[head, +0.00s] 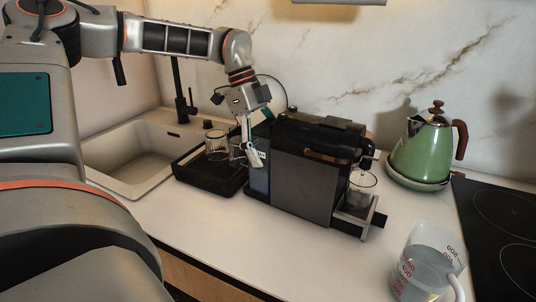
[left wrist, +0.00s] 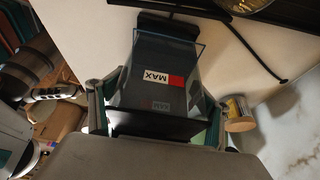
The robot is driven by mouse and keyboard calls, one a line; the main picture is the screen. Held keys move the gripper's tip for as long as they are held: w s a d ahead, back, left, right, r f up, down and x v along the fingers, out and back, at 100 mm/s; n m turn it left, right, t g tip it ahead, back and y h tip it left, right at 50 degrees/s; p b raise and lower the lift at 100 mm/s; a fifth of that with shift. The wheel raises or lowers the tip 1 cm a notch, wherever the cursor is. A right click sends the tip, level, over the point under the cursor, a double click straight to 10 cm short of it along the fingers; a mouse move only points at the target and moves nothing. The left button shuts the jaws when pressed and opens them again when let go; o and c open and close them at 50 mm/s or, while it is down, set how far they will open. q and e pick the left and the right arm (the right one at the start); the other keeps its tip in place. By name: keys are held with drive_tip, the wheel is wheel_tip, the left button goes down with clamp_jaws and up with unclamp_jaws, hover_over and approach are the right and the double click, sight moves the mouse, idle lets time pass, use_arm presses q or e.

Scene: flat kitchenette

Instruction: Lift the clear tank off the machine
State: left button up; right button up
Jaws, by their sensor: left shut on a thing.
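The black coffee machine (head: 300,180) stands on the white counter in the head view. The clear tank (head: 259,181) is a bluish, see-through box at the machine's left end. My left gripper (head: 250,152) comes down over the tank's upper part and is shut on it. In the left wrist view the tank (left wrist: 160,62) with its red and white MAX label lies between my two fingers (left wrist: 158,120), one on each side. The tank looks upright and close against the machine; I cannot tell whether its base is seated. My right gripper is not in view.
A black drying tray (head: 188,179) with glasses is left of the machine, beside the sink (head: 130,165). A glass cup (head: 361,189) sits under the spout. A green kettle (head: 422,155), a measuring jug (head: 428,265) and a dark hob (head: 500,225) are to the right.

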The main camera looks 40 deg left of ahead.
use_arm(q)
drive_tip(key=shift+a, duration=0.1)
drive_tip(key=shift+a+r, duration=0.35)
drive_tip(key=shift+r, duration=0.05)
drive_tip(key=shift+c, duration=0.9)
drive_tip(key=shift+r, duration=0.35)
drive_tip(key=shift+c, duration=1.4)
wheel_tip(320, 180, up, 10)
drive_tip(key=shift+c, duration=0.2)
drive_tip(key=shift+s+a+p, duration=0.25)
drive_tip(key=shift+s+a, duration=0.45)
drive_tip(key=shift+a, duration=2.4)
drive_tip(key=shift+s+a+p, duration=0.2)
drive_tip(key=shift+s+a, duration=0.55)
drive_tip(key=shift+a, duration=2.3)
drive_tip(key=shift+s+a+p, duration=0.25)
drive_tip(key=shift+s+a, duration=0.45)
drive_tip(key=shift+a, duration=2.4)
